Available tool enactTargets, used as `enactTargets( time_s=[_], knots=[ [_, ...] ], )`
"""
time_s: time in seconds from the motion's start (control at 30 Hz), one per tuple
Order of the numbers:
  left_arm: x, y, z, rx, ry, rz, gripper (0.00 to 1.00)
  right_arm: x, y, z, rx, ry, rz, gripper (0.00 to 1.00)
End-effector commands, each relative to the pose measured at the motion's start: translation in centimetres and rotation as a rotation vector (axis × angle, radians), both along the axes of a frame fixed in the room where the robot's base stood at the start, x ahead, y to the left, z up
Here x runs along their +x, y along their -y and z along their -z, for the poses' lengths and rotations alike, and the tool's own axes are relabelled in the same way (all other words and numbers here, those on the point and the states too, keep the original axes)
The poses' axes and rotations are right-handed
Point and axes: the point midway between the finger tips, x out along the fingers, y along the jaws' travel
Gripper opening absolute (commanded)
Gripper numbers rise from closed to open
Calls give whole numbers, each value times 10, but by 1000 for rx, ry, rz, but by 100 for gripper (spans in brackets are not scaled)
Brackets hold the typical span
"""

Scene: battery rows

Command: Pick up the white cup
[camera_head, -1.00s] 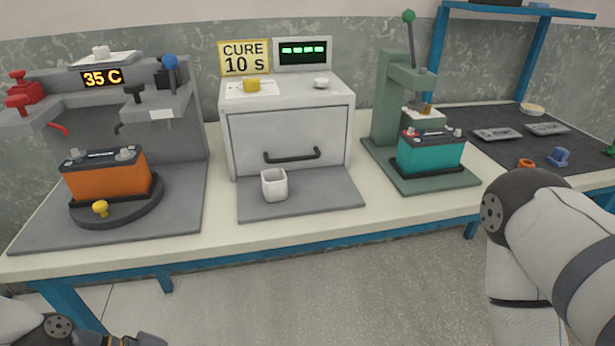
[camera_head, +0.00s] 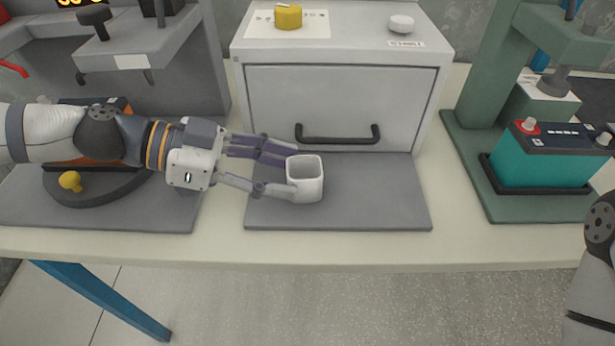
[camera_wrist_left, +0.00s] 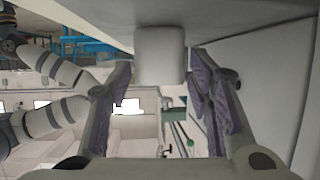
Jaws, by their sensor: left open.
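The white cup (camera_head: 306,180) stands upright on the grey mat (camera_head: 385,205) in front of the cabinet. It also shows in the left wrist view (camera_wrist_left: 160,56), at the top between the fingers. My left gripper (camera_head: 292,172) reaches in from the left at the cup, with one finger at its far side and one at its near side. In the left wrist view my left gripper (camera_wrist_left: 165,88) is open, with a gap visible on both sides of the cup. My right gripper is not in view; only part of my right arm shows at the right edge.
A grey cabinet (camera_head: 330,100) with a dark handle (camera_head: 337,138) stands right behind the cup. A teal battery (camera_head: 545,160) sits on a green press at right. An orange battery on a turntable is partly hidden behind my left arm. The mat right of the cup is clear.

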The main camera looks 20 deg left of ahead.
Motion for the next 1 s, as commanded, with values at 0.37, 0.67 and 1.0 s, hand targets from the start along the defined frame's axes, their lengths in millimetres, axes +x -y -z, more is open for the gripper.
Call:
enactTargets(
  time_s=[0.37, 0.67, 1.0],
  knots=[
    [15, 36, 18, 1, -1, 0, 47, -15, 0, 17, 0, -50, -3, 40],
    [15, 36, 17, 1, -1, 0, 22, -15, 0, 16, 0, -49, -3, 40],
    [15, 38, 7, 1, 2, 0, 22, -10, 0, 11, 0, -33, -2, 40]
  ],
)
